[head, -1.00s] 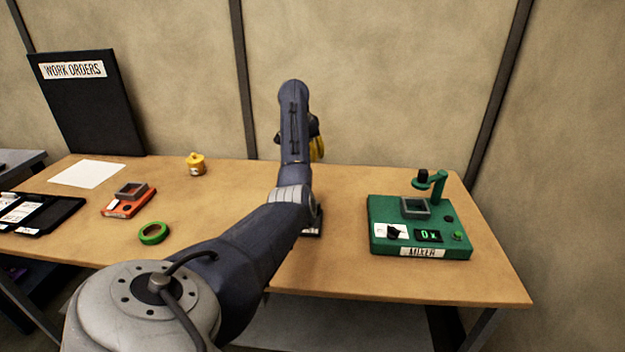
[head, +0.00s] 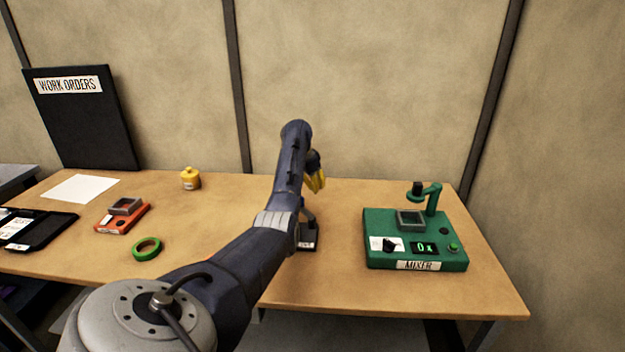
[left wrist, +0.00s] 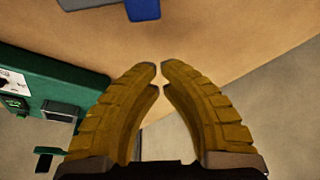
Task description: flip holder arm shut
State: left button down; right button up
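A green mixer (head: 415,250) stands at the right of the table, with a square grey-rimmed recess (head: 410,219) in its top. Its green arm (head: 433,197) rises at the back and carries a black piece (head: 417,188) above the recess. A small blue-and-dark device (head: 307,238) with a label is partly hidden behind my left arm; I cannot tell which is the holder. My left gripper (head: 317,184) has yellow fingers and is over the table's back part, left of the mixer. In the left wrist view its fingertips (left wrist: 160,68) nearly meet, with nothing between them.
An orange device (head: 122,217), a green ring (head: 146,248), a yellow bottle (head: 190,179), white paper (head: 80,188) and a black tray (head: 35,230) lie at the left. A work-orders board (head: 82,120) stands behind. The table between the small device and the mixer is clear.

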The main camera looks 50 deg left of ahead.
pick_arm(q)
jog(key=shift+s+a+f, duration=0.1)
jog(key=shift+s+f, duration=0.3)
jog(key=shift+s, duration=0.45)
jog(key=shift+s+a+f, duration=0.1)
jog(key=shift+s+f, duration=0.25)
jog(key=shift+s, duration=0.5)
jog(key=shift+d, duration=0.1)
